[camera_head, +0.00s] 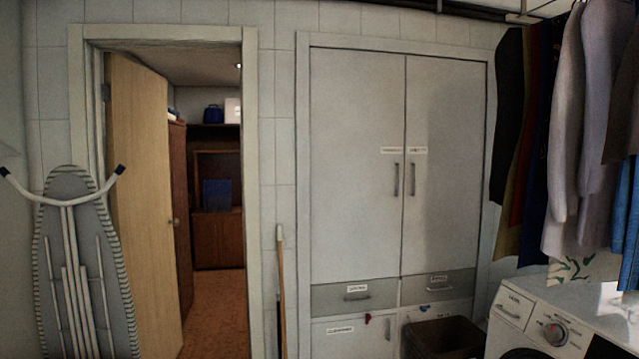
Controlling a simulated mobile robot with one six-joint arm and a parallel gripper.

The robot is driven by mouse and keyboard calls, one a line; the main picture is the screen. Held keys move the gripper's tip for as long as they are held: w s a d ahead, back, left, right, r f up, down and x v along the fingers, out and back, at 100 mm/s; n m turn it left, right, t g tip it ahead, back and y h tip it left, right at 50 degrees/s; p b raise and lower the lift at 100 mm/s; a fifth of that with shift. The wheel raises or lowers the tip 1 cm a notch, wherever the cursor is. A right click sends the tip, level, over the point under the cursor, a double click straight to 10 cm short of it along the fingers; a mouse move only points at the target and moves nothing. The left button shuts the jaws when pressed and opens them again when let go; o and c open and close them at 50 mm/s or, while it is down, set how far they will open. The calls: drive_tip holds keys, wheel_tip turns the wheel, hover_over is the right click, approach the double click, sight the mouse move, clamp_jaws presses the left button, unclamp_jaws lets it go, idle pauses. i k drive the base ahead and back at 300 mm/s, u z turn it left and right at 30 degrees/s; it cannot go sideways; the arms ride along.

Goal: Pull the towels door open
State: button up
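A tall white built-in cabinet has two upper doors, a left door (356,120) and a right door (446,120). Both are shut. Each has a small label near the middle seam, the left label (391,150) and the right label (418,150). The print is too small to read surely, so I cannot tell which door is the towels door. Below the labels are two upright handles side by side, the left handle (396,180) and the right handle (412,180). My gripper is not in view.
Labelled drawers (356,297) and a lower door (345,338) sit beneath. A dark basket (446,338) and a washing machine (560,320) stand at lower right, under hanging clothes (585,130). A broom (281,290), an open wooden door (145,200) and an ironing board (80,270) are left.

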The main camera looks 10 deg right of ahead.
sight(357, 114)
drive_tip(key=z, duration=0.3)
drive_tip(key=i, duration=0.7)
drive_tip(key=z, duration=0.8)
drive_tip(key=i, duration=2.85)
drive_tip(key=u, duration=0.2)
drive_tip(key=k, duration=0.9)
drive_tip(key=u, duration=0.25)
drive_tip(key=i, duration=0.9)
drive_tip(key=z, duration=0.1)
